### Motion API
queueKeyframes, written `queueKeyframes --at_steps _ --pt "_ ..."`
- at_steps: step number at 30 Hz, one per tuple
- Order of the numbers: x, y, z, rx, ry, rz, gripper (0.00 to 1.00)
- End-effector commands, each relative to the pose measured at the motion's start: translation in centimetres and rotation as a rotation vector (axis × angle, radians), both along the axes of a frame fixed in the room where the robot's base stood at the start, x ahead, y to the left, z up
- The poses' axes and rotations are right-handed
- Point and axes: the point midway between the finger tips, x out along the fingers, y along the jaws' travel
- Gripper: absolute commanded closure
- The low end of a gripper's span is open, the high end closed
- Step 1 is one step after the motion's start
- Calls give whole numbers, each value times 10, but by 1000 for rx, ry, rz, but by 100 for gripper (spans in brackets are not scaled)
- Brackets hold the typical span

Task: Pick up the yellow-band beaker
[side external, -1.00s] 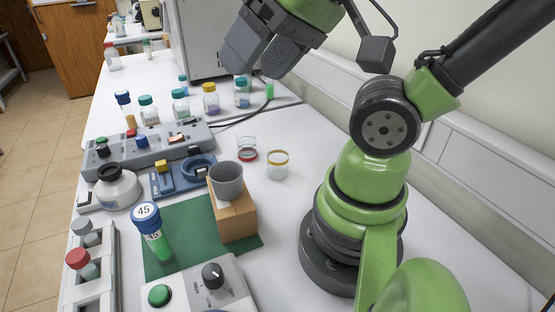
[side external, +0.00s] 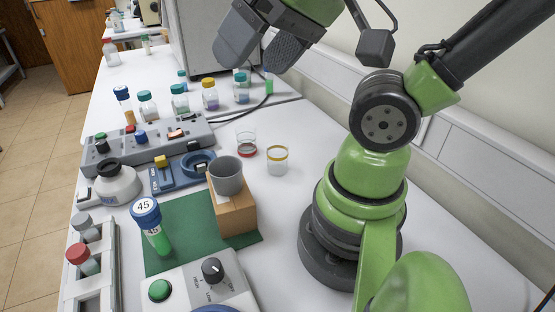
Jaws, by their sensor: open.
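The yellow-band beaker (side external: 277,161) is a small clear glass with a yellow ring near its rim. It stands upright on the white table, right of centre in the side view. A similar clear beaker with a red band (side external: 246,145) stands close to its left. My gripper (side external: 262,62) is high above the table, up and behind the beakers in the picture. Its two grey fingers are spread apart with nothing between them. It is well clear of both beakers.
A grey cup (side external: 226,176) sits on a wooden block (side external: 236,214) just left of the yellow-band beaker. A blue-capped tube (side external: 152,226) stands on the green mat (side external: 190,222). Several capped bottles, a grey control box (side external: 150,147) and a cable lie beyond. My base stands right of the beaker.

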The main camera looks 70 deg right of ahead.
Motion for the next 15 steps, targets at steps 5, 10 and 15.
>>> queueKeyframes --at_steps 5,10,15 --pt "17 -14 -9 43 80 -160 19" --pt "49 -53 -38 150 241 -557 19" --pt "68 -104 -84 269 383 -1001 19"
